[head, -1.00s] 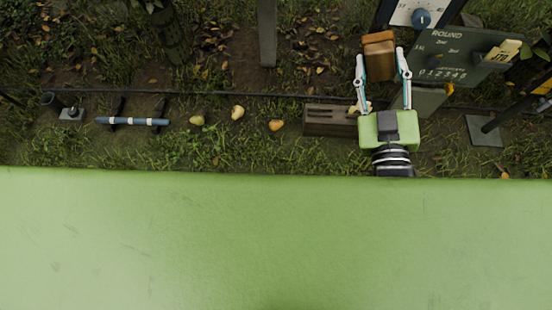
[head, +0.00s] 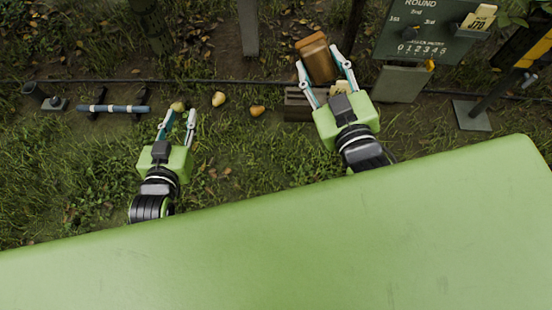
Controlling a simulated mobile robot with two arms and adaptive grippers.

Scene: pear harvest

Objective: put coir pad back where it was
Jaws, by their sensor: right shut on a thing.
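The slatted wooden crate (head: 296,104) is partly hidden by my right gripper. A blue-banded bar (head: 113,108) lies left. A dark scoreboard (head: 425,35) and a post (head: 248,28) stand behind.

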